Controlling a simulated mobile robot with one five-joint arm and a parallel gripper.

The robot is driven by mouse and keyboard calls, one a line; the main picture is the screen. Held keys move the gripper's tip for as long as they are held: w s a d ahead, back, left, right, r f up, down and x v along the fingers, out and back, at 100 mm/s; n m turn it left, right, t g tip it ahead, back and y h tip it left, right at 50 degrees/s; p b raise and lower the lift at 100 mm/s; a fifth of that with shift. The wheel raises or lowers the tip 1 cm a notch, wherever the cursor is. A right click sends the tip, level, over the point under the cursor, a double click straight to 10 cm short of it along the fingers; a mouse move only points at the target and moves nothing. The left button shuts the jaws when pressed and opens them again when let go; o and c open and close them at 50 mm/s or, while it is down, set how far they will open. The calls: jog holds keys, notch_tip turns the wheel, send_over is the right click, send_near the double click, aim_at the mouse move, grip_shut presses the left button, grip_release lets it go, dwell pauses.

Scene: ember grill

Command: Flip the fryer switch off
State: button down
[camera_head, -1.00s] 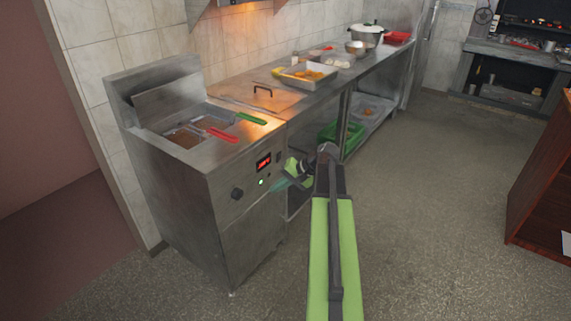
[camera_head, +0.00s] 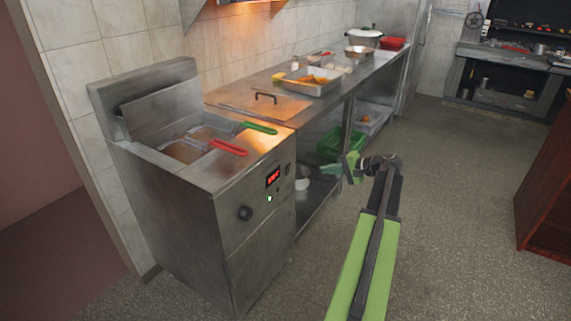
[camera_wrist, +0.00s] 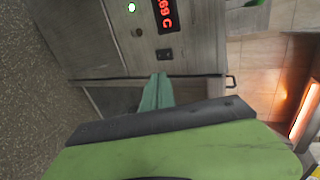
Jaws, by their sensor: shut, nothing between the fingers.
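The steel fryer (camera_head: 190,215) stands at the left in the head view. Its front panel has a lit red display (camera_head: 273,178), a green light (camera_head: 269,198) and a black knob (camera_head: 245,213). The dark switch (camera_head: 287,169) is right of the display. In the wrist view, turned sideways, the switch (camera_wrist: 164,54) lies just beyond the fingertips, beside the display (camera_wrist: 164,15). I cannot tell its position. My gripper (camera_head: 332,169) is shut and empty, right of the panel and apart from it. Its teal fingers (camera_wrist: 158,82) show in the wrist view.
A steel counter (camera_head: 335,105) with a food tray (camera_head: 312,82) and a white pot (camera_head: 367,37) runs along the wall. A green crate (camera_head: 330,147) sits on its lower shelf. A wooden cabinet (camera_head: 545,190) stands at the right. The floor between is open.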

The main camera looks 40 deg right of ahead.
jog(key=b, duration=0.5)
send_near(289, 167)
notch_tip(289, 167, down, 4)
jog(key=w, duration=0.3)
jog(key=w+r+p, duration=0.1)
jog(key=shift+w+a+r, duration=0.1)
jog(key=shift+w+a, duration=0.2)
jog(key=shift+a, duration=0.1)
jog(key=shift+w+a, duration=0.15)
jog(key=shift+w, duration=0.4)
